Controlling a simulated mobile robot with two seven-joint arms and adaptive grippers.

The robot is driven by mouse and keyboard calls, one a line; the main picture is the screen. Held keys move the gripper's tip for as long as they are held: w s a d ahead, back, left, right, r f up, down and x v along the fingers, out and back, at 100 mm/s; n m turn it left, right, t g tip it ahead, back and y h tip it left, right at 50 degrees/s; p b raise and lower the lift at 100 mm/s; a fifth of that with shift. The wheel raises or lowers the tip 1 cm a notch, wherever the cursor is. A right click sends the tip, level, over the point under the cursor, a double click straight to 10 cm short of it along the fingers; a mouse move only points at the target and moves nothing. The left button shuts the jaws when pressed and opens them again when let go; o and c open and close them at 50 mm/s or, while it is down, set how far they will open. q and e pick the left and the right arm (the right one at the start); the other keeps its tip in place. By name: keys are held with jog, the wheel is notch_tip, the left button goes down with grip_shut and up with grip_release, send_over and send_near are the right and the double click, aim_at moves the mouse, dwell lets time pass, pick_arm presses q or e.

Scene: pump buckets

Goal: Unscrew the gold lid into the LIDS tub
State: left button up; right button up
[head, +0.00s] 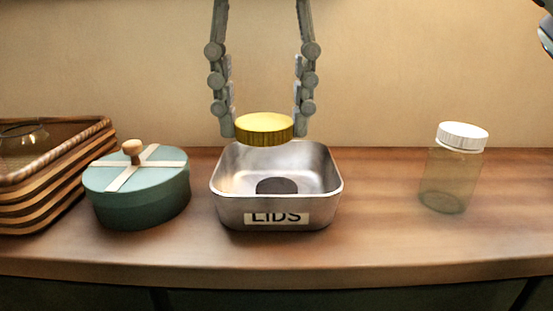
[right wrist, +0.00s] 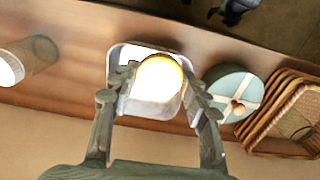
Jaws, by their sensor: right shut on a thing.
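My right gripper (head: 264,128) is shut on the gold lid (head: 264,129), one finger on each side of it. The lid is level and held in the air above the back part of the metal LIDS tub (head: 277,218). In the right wrist view the lid (right wrist: 158,78) is brightly lit between the fingers, with the tub (right wrist: 118,62) behind it. A dark round patch (head: 277,186) shows on the tub floor; I cannot tell whether it is a lid or a shadow. My left gripper is not in view.
A see-through jar (head: 448,185) with a white lid (head: 462,136) stands upright at the right. A teal round box (head: 140,205) with a wooden knob stands left of the tub, beside stacked woven trays (head: 60,185). The wooden counter (head: 385,235) is clear between tub and jar.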

jog(key=w+f, duration=0.1)
jog(key=w, duration=0.1)
jog(key=w+f, duration=0.1)
jog(key=w, duration=0.1)
jog(key=w+d+f, duration=0.1)
jog(key=w+f, duration=0.1)
jog(key=shift+w, duration=0.25)
jog(key=shift+f, duration=0.35)
notch_tip(320, 180, down, 3)
jog(key=shift+d+f+b, duration=0.1)
jog(key=shift+b, duration=0.25)
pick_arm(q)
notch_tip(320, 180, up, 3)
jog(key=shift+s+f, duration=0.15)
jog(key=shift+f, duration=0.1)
pick_arm(e)
jog(key=shift+f, duration=0.1)
jog(key=shift+f, duration=0.1)
